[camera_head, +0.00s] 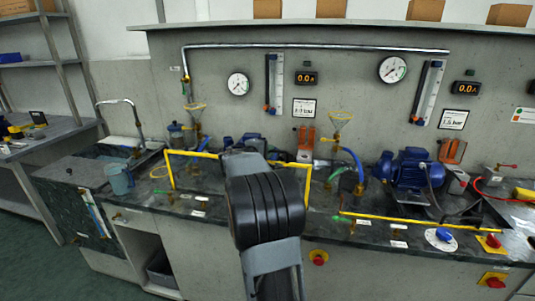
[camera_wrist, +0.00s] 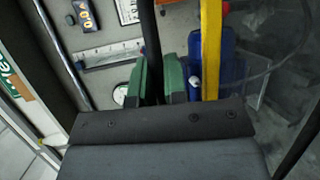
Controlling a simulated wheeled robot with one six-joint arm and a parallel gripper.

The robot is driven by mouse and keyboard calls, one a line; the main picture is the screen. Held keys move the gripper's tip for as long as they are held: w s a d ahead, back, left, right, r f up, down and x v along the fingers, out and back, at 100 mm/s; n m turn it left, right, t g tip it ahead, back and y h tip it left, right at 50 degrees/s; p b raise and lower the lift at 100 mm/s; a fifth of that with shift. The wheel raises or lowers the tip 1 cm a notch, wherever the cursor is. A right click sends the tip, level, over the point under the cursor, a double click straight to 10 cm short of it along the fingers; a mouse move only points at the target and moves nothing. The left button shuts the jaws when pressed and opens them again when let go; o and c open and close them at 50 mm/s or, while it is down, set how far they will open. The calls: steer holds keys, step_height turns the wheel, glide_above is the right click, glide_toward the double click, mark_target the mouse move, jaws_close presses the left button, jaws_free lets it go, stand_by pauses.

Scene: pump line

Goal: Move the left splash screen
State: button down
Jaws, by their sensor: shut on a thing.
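The left splash screen (camera_head: 192,154) is a clear panel with a yellow frame. In the head view it stands upright along the front of the left half of the bench, and my arm covers its middle. My gripper (camera_wrist: 155,82) shows in the wrist view with green fingers closed on a dark upright bar, which looks like part of the screen. A yellow frame bar (camera_wrist: 211,45) runs just right of the fingers. In the head view my gripper is hidden behind my arm. I cannot tell whether the screen's feet touch the bench.
A second yellow-edged screen (camera_head: 405,221) lies along the right front of the bench. A blue pump (camera_head: 408,168) stands behind it. A grey-blue jug (camera_head: 120,179) stands by the sink at left. Valves, hoses and orange blocks (camera_head: 306,138) stand behind the left screen.

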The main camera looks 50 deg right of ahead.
step_height(320, 180, down, 15)
steer(key=b, duration=1.4)
steer(key=c, duration=1.2)
jaws_free()
steer(key=p+v, duration=0.1)
steer(key=v, duration=1.2)
steer(key=shift+a+r, duration=0.2)
steer(key=shift+a, duration=0.2)
steer(key=shift+o, duration=0.2)
